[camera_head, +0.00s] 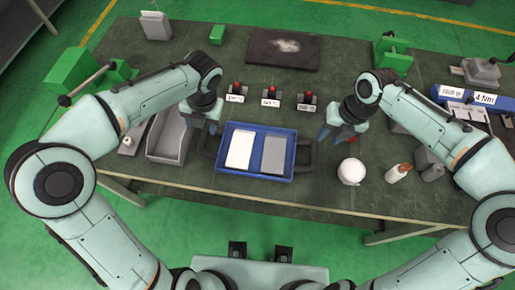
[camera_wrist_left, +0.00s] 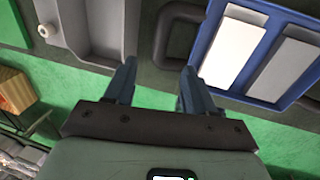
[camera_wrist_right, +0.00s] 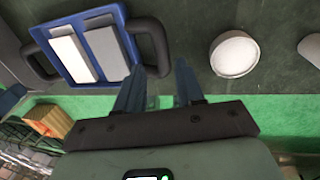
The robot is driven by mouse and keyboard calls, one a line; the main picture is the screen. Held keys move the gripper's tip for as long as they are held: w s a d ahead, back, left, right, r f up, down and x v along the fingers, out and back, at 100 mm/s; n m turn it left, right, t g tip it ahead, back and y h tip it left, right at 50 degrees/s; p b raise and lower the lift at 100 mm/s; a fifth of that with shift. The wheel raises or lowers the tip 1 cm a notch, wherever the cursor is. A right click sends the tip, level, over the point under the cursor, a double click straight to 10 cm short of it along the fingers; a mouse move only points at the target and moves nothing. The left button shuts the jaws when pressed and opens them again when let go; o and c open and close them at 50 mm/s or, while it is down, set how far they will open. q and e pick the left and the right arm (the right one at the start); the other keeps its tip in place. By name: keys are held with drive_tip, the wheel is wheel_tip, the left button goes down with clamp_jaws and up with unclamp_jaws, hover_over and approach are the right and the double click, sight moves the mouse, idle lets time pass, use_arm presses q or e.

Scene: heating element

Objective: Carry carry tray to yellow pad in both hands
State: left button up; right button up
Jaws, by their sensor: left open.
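The carry tray (camera_head: 254,176) is a blue tray with dark handles at its left and right ends. It lies on the workbench near the front edge and holds a white plate (camera_head: 240,150) and a grey plate (camera_head: 273,155). My left gripper (camera_head: 213,126) is open and empty by the left handle, which shows just beyond the fingers in the left wrist view (camera_wrist_left: 178,32). My right gripper (camera_head: 336,136) is open and empty beside the right handle (camera_wrist_right: 153,44), apart from it in the right wrist view. I cannot make out a yellow pad.
A grey bin (camera_head: 168,143) stands close to the tray's left. A white round jar (camera_head: 351,171) and a small bottle (camera_head: 398,173) stand to the right. Several red-topped buttons (camera_head: 272,94) and a dark plate (camera_head: 283,48) lie behind the tray.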

sight(202, 139)
use_arm(q)
drive_tip(key=f, duration=0.3)
drive_tip(key=a+f, duration=0.1)
drive_tip(key=f, duration=0.3)
drive_tip(key=a+f, duration=0.1)
drive_tip(key=f, duration=0.2)
drive_tip(key=shift+w+f, duration=0.1)
drive_tip(key=shift+f, duration=0.3)
use_arm(e)
drive_tip(key=f, duration=0.3)
drive_tip(key=a+f, duration=0.1)
drive_tip(key=f, duration=0.3)
drive_tip(key=a+f, duration=0.1)
drive_tip(key=f, duration=0.2)
drive_tip(key=shift+w+a+f, duration=0.1)
drive_tip(key=shift+f, duration=0.25)
use_arm(q)
drive_tip(key=shift+a, duration=0.1)
drive_tip(key=c, duration=0.9)
use_arm(e)
clamp_jaws()
use_arm(q)
clamp_jaws()
